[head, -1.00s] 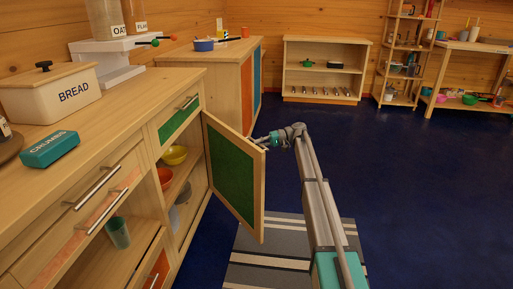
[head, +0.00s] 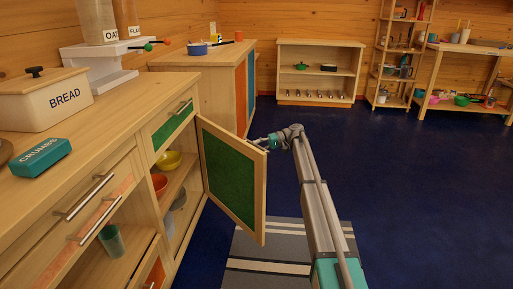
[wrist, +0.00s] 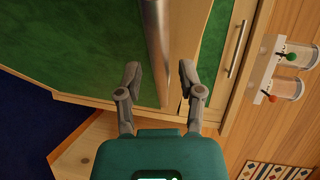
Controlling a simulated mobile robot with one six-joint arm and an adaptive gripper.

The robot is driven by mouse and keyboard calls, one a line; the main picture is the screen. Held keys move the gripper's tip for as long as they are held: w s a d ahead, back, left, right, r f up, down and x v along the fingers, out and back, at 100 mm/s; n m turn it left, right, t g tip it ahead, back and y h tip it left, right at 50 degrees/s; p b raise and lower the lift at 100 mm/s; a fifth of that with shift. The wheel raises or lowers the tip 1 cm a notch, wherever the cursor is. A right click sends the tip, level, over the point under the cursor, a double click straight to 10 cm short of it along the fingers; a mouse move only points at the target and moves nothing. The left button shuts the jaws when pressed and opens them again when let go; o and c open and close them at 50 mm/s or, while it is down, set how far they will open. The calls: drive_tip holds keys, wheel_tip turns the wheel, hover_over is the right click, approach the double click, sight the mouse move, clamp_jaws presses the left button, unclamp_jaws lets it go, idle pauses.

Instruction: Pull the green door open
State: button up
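The green door (head: 229,175) stands partly open on the lower cabinet, its green panel framed in light wood. In the wrist view the green panel (wrist: 85,45) fills the upper left, with its silver bar handle (wrist: 157,45) upright in the picture. My gripper (head: 262,142) is at the door's upper free edge. In the wrist view my gripper (wrist: 160,73) has its fingers spread, one on each side of the handle's line. A gap shows between the fingers and the bar; I cannot tell whether either touches it.
Bowls (head: 168,161) stand inside the opened cabinet. A green drawer (head: 173,127) is shut above it. A striped mat (head: 270,255) lies below the door. Open dark blue floor (head: 420,190) extends to the right. A second counter (head: 205,62) stands behind.

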drive_tip(key=shift+d, duration=0.1)
drive_tip(key=c, duration=0.4)
drive_tip(key=shift+s+d+r, duration=0.15)
drive_tip(key=shift+s, duration=0.15)
drive_tip(key=shift+c, duration=1)
drive_tip(key=s+d+p, duration=0.1)
drive_tip(key=d, duration=0.1)
drive_tip(key=s+d+m+t+p, duration=0.1)
drive_tip(key=s+d, duration=0.1)
drive_tip(key=s+d+r+t+p, duration=0.1)
drive_tip(key=d, duration=0.1)
drive_tip(key=shift+s+h+p, duration=0.3)
drive_tip(key=shift+s+h, duration=0.05)
drive_tip(key=shift+h, duration=0.05)
clamp_jaws()
drive_tip(key=s+d+f+m+h+p, duration=0.1)
drive_tip(key=s+d+f+h, duration=0.1)
drive_tip(key=s, duration=1.1)
drive_tip(key=s+d+f+m+t+h+p, duration=0.1)
drive_tip(key=s+f+h, duration=0.3)
drive_tip(key=s, duration=1)
drive_tip(key=s+d+f+m+t+h+p, duration=0.1)
drive_tip(key=s+d+f+h, duration=0.2)
drive_tip(key=s+h, duration=0.5)
drive_tip(key=s, duration=0.6)
drive_tip(key=shift+d+f, duration=0.2)
drive_tip(key=shift+f, duration=0.15)
